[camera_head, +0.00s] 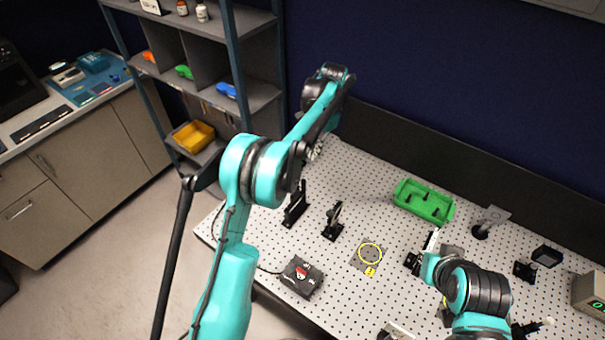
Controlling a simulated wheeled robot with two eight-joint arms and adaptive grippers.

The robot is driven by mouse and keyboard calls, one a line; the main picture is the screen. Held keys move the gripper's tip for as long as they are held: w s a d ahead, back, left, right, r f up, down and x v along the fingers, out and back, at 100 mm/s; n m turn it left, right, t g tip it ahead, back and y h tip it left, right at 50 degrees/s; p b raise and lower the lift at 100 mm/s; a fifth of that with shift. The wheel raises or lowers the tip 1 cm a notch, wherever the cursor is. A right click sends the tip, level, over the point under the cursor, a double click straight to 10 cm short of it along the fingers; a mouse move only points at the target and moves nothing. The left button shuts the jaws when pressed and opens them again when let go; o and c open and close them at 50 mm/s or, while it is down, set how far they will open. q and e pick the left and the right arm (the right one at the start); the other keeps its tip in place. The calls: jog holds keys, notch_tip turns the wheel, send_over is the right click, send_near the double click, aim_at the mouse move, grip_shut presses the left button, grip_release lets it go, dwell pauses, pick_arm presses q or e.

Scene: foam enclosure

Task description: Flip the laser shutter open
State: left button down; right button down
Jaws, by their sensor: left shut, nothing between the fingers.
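I cannot tell for sure which device is the laser shutter. A small black mount with a pale upright part (413,262) stands right of centre on the perforated table (350,185), partly covered by my right arm. Two more black upright mounts, one (296,205) to the left and one (333,222) beside it, stand nearer my left arm. A black box with a red top part (302,277) lies at the front left edge. My left gripper (312,152) is shut and empty above the table's back left, partly hidden by its arm. My right gripper cannot be made out.
A green tray (424,202) lies at the back. A grey plate with a yellow ring (370,253) lies mid-table. More devices, including a grey stand (490,221) and a black-headed mount (546,257), stand right. A shelf rack (240,90) rises at left.

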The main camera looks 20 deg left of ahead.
pick_arm(q)
jog(key=s+a+f, duration=0.3)
jog(key=s+f, duration=0.2)
jog(key=f, duration=0.3)
jog(key=shift+a, duration=0.1)
jog(key=shift+s+a+b, duration=0.2)
jog(key=shift+s+a, duration=0.1)
jog(key=shift+s, duration=0.5)
jog(key=shift+s+a+b, duration=0.2)
jog(key=shift+s+a, duration=0.05)
jog(key=shift+s, duration=0.55)
jog(key=shift+w, duration=0.1)
